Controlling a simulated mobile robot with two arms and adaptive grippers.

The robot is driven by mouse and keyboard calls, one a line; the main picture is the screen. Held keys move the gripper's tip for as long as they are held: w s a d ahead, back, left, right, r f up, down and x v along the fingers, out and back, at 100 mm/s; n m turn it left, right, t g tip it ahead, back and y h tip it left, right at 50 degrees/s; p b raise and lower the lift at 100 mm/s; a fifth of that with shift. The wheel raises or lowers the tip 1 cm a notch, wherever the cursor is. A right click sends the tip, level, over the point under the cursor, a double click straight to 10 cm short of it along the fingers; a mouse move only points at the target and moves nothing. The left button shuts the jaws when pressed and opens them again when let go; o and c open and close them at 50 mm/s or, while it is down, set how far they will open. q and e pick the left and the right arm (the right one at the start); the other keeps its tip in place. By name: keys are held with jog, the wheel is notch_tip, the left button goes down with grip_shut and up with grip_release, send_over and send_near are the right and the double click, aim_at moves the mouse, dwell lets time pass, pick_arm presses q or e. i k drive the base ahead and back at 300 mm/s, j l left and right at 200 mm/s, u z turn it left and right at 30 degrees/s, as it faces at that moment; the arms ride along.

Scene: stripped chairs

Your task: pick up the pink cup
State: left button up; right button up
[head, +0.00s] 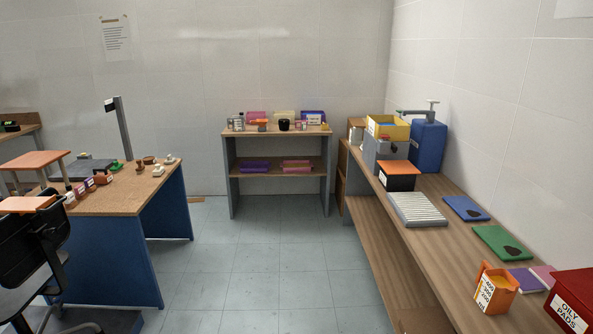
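I cannot make out a pink cup for certain at this distance. The left table (125,200) bears several small things, among them small reddish boxes or pots with pale labels (90,186) and brown cup-like pieces (149,160). The back shelf unit (240,187) bears a pink bin (256,116), a dark pot (284,125) and other small items too small to tell apart. Neither of my grippers is in view.
The tiled floor (240,265) between the left table and the right bench (440,255) is clear. An office chair (30,260) stands at the lower left. The bench holds an orange box (496,287), a red box (575,300) and a blue container (427,146).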

aim_at(303, 124)
jog(key=i, duration=5.3)
